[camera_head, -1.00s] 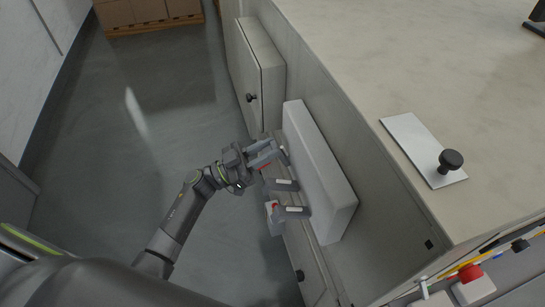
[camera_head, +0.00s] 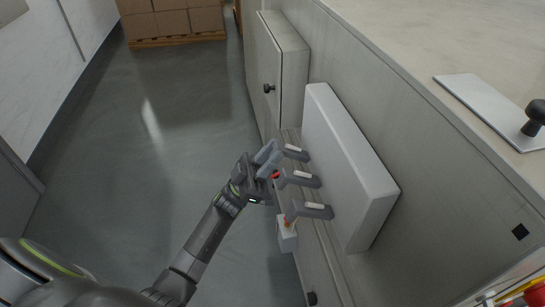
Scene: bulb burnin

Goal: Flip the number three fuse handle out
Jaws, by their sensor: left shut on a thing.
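Three grey fuse handles with pale labels stick out to the left at the white fuse box (camera_head: 350,165): the farthest (camera_head: 294,152), the middle (camera_head: 302,179) and the nearest (camera_head: 314,211). The label writing is too small to read. My left gripper (camera_head: 270,157) is shut at the outer end of the farthest handle, and its fingers partly hide that end. A bit of red shows beside the gripper near the middle handle. A small pale block (camera_head: 287,236) with an orange-red part hangs below the nearest handle. My right gripper is not in view.
A grey cabinet with a black knob (camera_head: 269,88) stands beyond the fuse box. A metal plate with a black knob (camera_head: 535,112) lies on the bench top at the right. Cartons (camera_head: 172,20) stand on a pallet at the back. The floor at the left is clear.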

